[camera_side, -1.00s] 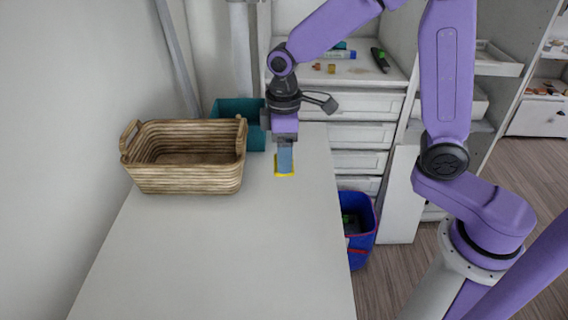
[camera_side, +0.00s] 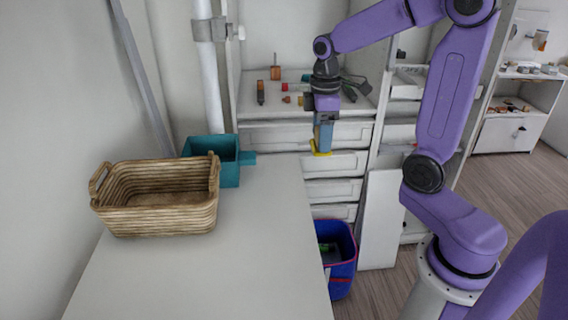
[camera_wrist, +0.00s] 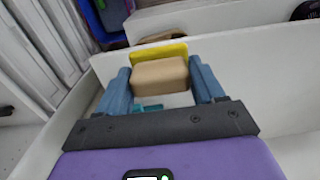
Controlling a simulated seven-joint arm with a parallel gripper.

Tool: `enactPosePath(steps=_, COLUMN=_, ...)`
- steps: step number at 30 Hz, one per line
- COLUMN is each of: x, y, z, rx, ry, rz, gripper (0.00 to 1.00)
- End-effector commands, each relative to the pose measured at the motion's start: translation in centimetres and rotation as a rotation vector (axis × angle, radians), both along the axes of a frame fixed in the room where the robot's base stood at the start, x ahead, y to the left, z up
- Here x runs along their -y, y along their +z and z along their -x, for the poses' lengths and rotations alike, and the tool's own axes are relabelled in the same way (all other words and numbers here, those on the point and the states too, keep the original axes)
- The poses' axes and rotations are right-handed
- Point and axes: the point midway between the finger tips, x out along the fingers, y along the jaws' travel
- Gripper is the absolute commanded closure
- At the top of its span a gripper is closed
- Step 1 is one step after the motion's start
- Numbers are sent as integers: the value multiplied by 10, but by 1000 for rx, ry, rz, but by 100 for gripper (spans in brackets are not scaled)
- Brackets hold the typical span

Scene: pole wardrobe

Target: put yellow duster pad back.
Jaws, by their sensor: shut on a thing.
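The duster pad shows in the wrist view as a yellow layer (camera_wrist: 158,54) with a tan block (camera_wrist: 160,77) in front of it. My gripper (camera_wrist: 162,84) is shut on it, with one blue-grey finger on each side of the tan block. In the side view my gripper (camera_side: 323,136) points down, and the yellow edge of the pad (camera_side: 321,154) shows at its fingertips. It hangs in front of the white drawers (camera_side: 335,163), near the far right end of the white table. The pad's underside is hidden.
A wicker basket (camera_side: 160,218) stands on the table (camera_side: 210,270), with a teal box (camera_side: 228,170) behind it. A blue bin (camera_side: 341,275) is on the floor to the right. Small items lie on the drawer top (camera_side: 257,108). The table's front is clear.

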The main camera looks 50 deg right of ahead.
Motion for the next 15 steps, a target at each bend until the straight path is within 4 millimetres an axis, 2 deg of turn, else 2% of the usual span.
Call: enactPosePath(steps=15, x=12, y=-38, z=-83, rx=-1, ry=-1, rz=0, gripper=69)
